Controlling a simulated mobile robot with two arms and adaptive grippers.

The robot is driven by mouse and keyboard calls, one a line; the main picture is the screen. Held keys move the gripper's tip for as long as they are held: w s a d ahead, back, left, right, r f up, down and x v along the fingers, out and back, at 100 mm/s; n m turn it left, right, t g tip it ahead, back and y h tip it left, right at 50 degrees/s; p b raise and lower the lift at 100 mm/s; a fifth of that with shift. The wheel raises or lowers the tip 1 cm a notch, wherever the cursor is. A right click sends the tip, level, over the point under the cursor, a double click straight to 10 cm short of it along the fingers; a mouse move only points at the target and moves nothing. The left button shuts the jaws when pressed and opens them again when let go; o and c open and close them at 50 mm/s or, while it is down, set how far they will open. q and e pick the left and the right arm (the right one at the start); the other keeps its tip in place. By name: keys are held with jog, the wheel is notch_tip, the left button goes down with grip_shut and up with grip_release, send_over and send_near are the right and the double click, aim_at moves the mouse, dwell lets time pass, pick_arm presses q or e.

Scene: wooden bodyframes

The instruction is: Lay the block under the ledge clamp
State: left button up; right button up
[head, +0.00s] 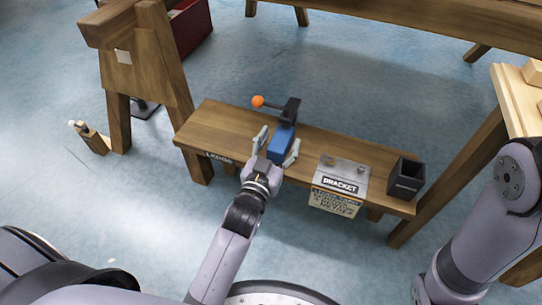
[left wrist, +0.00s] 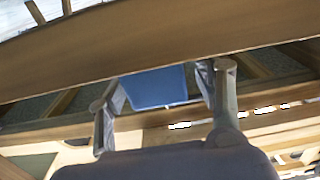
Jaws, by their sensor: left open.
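The blue block (head: 282,140) lies on the low wooden ledge (head: 222,125), its far end close against the black clamp (head: 290,111) with the orange ball handle (head: 258,101). I cannot tell whether that end is under the clamp's arm. My left gripper (head: 276,147) is open, with one finger on each side of the block. In the left wrist view the block (left wrist: 155,88) shows between the two spread fingers (left wrist: 163,92), with visible gaps beside it. The clamp cannot be made out there. My right arm shows at the right, its gripper out of view.
A wooden trestle (head: 150,65) rises at the left. A light wood surface (head: 515,95) is at the right.

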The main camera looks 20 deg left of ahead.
pick_arm(q)
jog(key=s, duration=1.8)
jog(key=shift+a, duration=0.25)
jog(key=shift+r, duration=0.1)
